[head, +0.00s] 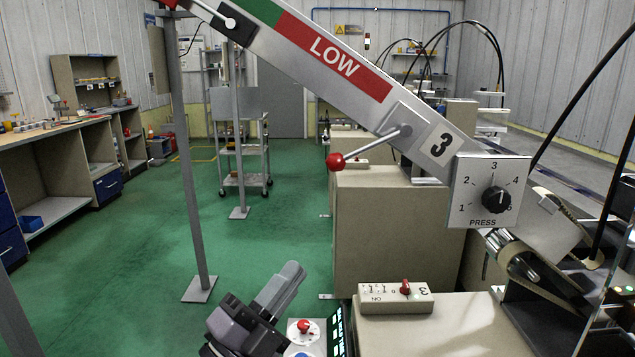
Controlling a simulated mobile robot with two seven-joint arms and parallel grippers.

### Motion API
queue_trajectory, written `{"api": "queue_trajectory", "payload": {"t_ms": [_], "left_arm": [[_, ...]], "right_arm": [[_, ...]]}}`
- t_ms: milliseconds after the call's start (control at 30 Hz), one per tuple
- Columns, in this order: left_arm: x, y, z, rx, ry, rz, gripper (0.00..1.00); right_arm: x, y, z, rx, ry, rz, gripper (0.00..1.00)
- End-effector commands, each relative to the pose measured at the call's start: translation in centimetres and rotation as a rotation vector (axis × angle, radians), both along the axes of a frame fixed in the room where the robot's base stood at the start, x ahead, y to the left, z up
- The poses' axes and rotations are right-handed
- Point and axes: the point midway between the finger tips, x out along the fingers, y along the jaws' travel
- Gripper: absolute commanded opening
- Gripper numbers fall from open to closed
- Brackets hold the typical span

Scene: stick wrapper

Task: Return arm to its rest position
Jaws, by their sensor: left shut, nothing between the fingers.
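My left gripper (284,284) is at the bottom of the head view, left of centre. It is dark grey with lighter grey fingers pointing up and to the right. The fingers are shut with nothing between them. Its tip is just left of a small panel (305,340) with a red knob and a blue button; I cannot tell whether they touch. Most of my left arm is hidden below the frame. My right gripper is not in view.
A slanted beam (280,55) marked LOW and 3 crosses above, with a red-ball lever (336,161) and a PRESS dial (492,195). A switch box (395,298) sits on a beige cabinet at right. A grey post (190,170) stands left. The green floor between is clear.

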Motion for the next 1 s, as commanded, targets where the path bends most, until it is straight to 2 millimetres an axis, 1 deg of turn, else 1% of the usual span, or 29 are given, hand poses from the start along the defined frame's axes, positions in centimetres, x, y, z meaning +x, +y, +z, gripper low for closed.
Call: {"api": "queue_trajectory", "payload": {"t_ms": [33,133,167,200,267,300,367,400,467,500,567,600,700,800,900,1000], "left_arm": [[0.1,1.2,-2.6,-0.051,0.124,0.018,0.0],[-0.1,3.7,-7.6,-0.151,0.351,0.057,0.0],[-0.4,4.4,-9.2,-0.181,0.419,0.071,0.0],[-0.8,5.3,-11.2,-0.222,0.507,0.09,0.0],[-1.8,6.8,-14.5,-0.283,0.64,0.121,0.0],[-2.7,7.7,-16.6,-0.324,0.727,0.144,0.0],[-4.3,9.1,-19.8,-0.386,0.856,0.181,0.0],[-5.5,10.0,-21.8,-0.428,0.939,0.208,0.0],[-7.7,11.3,-24.7,-0.49,1.063,0.252,0.0],[-9.2,12.1,-26.5,-0.53,1.139,0.281,0.0],[-11.6,13.2,-28.9,-0.585,1.245,0.325,0.0],[-13.1,13.9,-30.3,-0.619,1.306,0.353,0.0],[-16.3,15.1,-32.7,-0.686,1.423,0.411,0.0],[-18.3,15.8,-34.1,-0.727,1.494,0.449,0.0],[-19.3,16.1,-34.7,-0.746,1.525,0.467,0.0],[-19.4,16.2,-34.8,-0.75,1.53,0.47,0.0]], "right_arm": [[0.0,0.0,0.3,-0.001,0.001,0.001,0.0],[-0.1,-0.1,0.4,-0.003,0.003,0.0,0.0],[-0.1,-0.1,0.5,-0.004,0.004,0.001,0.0],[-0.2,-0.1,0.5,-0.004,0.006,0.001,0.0],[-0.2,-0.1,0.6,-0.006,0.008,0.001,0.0],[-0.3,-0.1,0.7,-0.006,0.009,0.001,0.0],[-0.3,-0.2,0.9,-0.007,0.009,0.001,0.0],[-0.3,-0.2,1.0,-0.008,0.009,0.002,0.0],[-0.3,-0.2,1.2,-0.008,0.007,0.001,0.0],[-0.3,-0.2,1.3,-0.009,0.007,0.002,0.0],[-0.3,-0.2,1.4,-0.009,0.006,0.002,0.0],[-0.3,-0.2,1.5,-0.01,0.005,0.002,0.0],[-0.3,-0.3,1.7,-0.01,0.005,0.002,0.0],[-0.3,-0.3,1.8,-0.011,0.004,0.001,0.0],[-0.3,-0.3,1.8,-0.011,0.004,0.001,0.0],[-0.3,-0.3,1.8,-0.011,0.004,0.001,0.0]]}}
